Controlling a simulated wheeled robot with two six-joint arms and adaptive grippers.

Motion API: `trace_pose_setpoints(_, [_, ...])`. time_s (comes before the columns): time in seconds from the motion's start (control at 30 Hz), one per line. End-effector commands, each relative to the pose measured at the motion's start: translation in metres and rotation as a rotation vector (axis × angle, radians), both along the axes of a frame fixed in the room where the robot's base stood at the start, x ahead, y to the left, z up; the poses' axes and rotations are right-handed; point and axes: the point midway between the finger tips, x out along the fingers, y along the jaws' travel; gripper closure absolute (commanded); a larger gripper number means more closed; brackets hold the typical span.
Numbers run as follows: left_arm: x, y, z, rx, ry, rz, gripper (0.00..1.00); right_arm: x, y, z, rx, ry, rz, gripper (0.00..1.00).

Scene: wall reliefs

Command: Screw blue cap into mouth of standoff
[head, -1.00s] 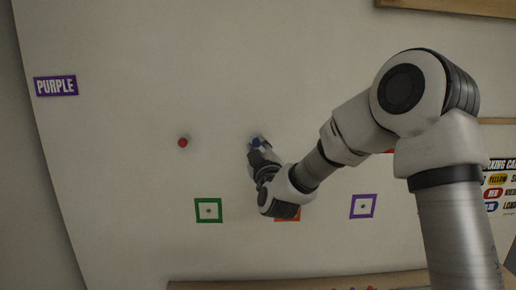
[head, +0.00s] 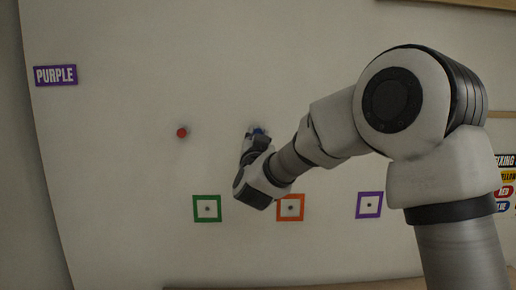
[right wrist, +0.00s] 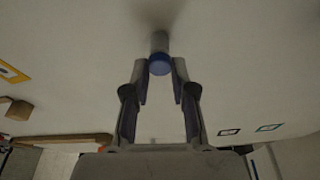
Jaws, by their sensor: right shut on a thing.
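The blue cap (head: 258,131) is at the white wall panel in the head view. In the right wrist view the blue cap (right wrist: 159,67) sits between my fingertips, at the near end of a grey standoff (right wrist: 160,42) that projects from the wall. The cap lines up with the standoff's end; I cannot tell how deep it sits. My right gripper (right wrist: 160,76) is shut on the cap, one finger on each side. In the head view my right gripper (head: 255,136) is small and partly hidden by its own wrist. My left gripper is not in view.
A red cap (head: 181,132) is on the wall to the left. Green (head: 207,196), orange (head: 290,196) and purple (head: 369,194) square frames lie below. A PURPLE sign (head: 55,75) is at far left, a lettered poster (head: 505,177) at right. The wall around the cap is mostly clear.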

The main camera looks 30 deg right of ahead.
Motion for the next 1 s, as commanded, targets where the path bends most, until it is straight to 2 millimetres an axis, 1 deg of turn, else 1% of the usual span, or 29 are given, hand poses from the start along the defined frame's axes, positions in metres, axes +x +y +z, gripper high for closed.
trace_pose_setpoints(0.03, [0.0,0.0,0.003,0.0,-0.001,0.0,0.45,0.0,0.0,0.0,-0.001,0.006,0.001,1.0])
trace_pose_setpoints(0.17, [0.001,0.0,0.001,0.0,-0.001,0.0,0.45,0.0,0.0,-0.001,0.004,0.003,0.002,1.0])
trace_pose_setpoints(0.23, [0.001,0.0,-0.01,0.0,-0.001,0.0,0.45,0.001,0.001,-0.006,0.071,-0.039,0.002,1.0])
trace_pose_setpoints(0.3, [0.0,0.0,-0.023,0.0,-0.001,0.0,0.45,0.001,0.002,-0.007,0.202,-0.124,0.003,1.0])
trace_pose_setpoints(0.37, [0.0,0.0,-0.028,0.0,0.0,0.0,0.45,0.002,0.002,-0.005,0.31,-0.19,0.003,1.0])
trace_pose_setpoints(0.43, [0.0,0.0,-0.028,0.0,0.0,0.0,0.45,0.002,0.002,-0.001,0.377,-0.228,0.003,1.0])
trace_pose_setpoints(0.53, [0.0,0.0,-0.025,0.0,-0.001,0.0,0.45,0.002,0.001,0.0,0.384,-0.229,0.003,1.0])
trace_pose_setpoints(0.67, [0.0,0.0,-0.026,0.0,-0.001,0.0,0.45,0.002,0.001,0.0,0.39,-0.234,0.003,1.0])
trace_pose_setpoints(0.73, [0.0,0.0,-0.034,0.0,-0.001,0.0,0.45,0.002,0.002,-0.003,0.471,-0.288,0.004,1.0])
trace_pose_setpoints(0.8, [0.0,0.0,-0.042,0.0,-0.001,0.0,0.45,0.003,0.002,-0.002,0.62,-0.38,0.004,1.0])
trace_pose_setpoints(0.87, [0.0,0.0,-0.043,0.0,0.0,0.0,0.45,0.003,0.002,-0.001,0.723,-0.442,0.004,1.0])
trace_pose_setpoints(0.9, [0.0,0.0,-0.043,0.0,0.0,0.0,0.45,0.003,0.002,0.001,0.759,-0.463,0.004,1.0])
trace_pose_setpoints(1.0, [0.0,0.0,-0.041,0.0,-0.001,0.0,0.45,0.003,0.002,0.001,0.767,-0.464,0.004,1.0])
